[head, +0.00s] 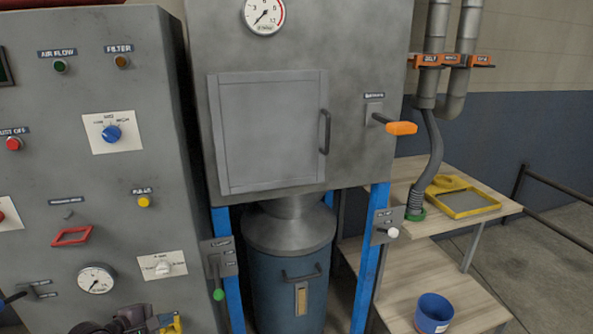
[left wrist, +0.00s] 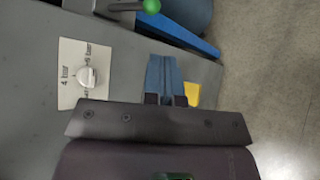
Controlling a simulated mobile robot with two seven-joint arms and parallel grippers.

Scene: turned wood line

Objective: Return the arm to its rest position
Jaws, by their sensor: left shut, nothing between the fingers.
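My left gripper (head: 125,322) shows only in part at the bottom edge of the head view, in front of the lower part of the grey control panel (head: 105,225). In the left wrist view the gripper's fingers (left wrist: 166,82) are together, with nothing held between them. They are close to the grey panel face, beside the white plate with a white pressure knob (left wrist: 88,77). I cannot tell whether they touch the panel. My right gripper is in neither view.
A grey cabinet (head: 265,135) with a closed door stands on blue legs over a blue drum (head: 288,285). A lever with a green knob (head: 218,294) sticks out near the panel. Wooden shelves (head: 420,285) at the right hold a blue cup (head: 433,312) and a yellow tray (head: 470,212).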

